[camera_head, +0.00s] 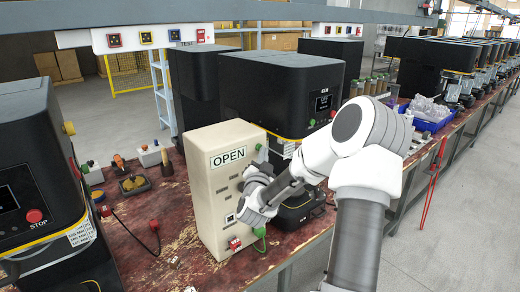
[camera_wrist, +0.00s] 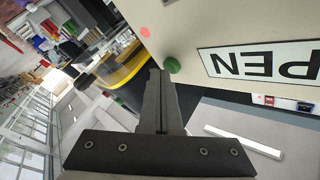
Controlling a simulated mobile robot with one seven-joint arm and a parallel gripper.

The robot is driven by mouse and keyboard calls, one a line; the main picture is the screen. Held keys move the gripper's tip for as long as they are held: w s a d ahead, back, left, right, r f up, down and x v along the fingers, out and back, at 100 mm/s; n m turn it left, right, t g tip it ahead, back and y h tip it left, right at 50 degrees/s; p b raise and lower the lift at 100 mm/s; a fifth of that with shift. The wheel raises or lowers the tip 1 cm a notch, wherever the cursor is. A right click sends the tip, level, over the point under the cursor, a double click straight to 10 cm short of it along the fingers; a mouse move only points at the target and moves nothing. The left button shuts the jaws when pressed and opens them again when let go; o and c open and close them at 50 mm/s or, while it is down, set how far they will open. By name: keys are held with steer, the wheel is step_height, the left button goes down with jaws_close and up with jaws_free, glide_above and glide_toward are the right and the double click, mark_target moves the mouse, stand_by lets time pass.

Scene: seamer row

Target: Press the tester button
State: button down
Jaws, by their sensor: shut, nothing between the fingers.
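The tester looks to be the beige box (camera_head: 215,205) with an OPEN label (camera_head: 228,157), standing on the worn red bench. A round green button (camera_head: 258,147) is on its face, right of the label. In the wrist view the label (camera_wrist: 262,62) is upside down and the green button (camera_wrist: 172,65) is beside it. My gripper (camera_wrist: 158,74) is shut and empty, its tips very close to the green button, just beside it in that view. I cannot tell whether they touch. In the head view my arm reaches across the box face and the fingertips are not clear.
A black machine with a red STOP button (camera_head: 34,215) stands at left. Another black machine (camera_head: 285,95) stands behind the box. A green plug (camera_head: 260,232) and a red connector (camera_head: 235,244) are low on the box. Loose cables and small tools lie on the bench (camera_head: 150,215).

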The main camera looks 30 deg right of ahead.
steer(key=shift+s, duration=0.55)
steer(key=shift+s+d+b, duration=0.15)
steer(key=shift+s+b, duration=0.1)
steer(key=shift+s, duration=1.05)
steer(key=shift+s+d+b, duration=0.1)
steer(key=shift+s+b, duration=0.1)
steer(key=shift+s, duration=1.05)
